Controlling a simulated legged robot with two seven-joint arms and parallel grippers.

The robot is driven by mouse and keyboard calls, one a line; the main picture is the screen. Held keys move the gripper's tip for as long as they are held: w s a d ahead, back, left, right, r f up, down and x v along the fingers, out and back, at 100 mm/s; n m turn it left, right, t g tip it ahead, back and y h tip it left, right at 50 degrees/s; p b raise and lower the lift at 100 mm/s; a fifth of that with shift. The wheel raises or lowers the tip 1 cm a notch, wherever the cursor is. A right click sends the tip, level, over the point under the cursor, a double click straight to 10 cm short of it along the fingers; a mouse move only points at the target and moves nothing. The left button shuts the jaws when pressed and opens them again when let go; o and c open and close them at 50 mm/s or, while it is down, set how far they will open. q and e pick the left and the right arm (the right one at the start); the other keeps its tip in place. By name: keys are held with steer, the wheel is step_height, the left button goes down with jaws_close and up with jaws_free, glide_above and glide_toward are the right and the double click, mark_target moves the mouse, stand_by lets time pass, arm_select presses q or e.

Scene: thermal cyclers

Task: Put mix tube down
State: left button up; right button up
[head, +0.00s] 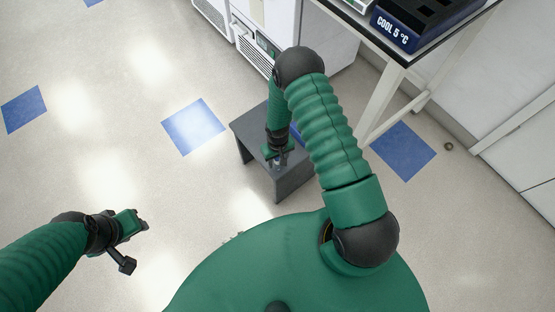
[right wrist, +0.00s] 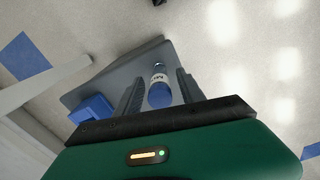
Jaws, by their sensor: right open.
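The mix tube (right wrist: 159,85) shows in the right wrist view, with a blue cap and a white label with dark letters. It is between the two fingers of my right gripper (right wrist: 160,92), with gaps on both sides. The tube is over or on the small dark grey table (right wrist: 80,92); its contact with the top is hard to tell. In the head view, my right gripper (head: 278,160) is low at the grey table (head: 245,128), and the tube is too small to make out there. My left gripper (head: 130,238) is over the floor at lower left, its jaws unclear.
A blue block-like object (right wrist: 92,110) sits on the grey table beside the right gripper. A white machine (head: 262,45) stands behind the table. A bench (head: 405,62) with a dark blue "COOL 5 °C" block (head: 405,28) is at upper right. The floor at left is clear.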

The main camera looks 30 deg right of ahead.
step_height(320, 180, up, 11)
steer(key=shift+r+p, duration=0.1)
steer(key=shift+p, duration=1)
steer(key=s+a+r+t, duration=0.1)
steer(key=s+a+r, duration=0.1)
steer(key=r, duration=0.5)
steer(key=s+a+r+n, duration=0.1)
steer(key=s+a+r, duration=0.1)
steer(key=r, duration=0.5)
steer(key=s+a+r+t, duration=0.1)
steer(key=s+a+r, duration=0.1)
steer(key=s+r, duration=0.2)
step_height(320, 180, up, 4)
steer(key=shift+s+a+f+n+t, duration=0.15)
steer(key=shift+a+n+t, duration=0.15)
steer(key=shift+a, duration=0.1)
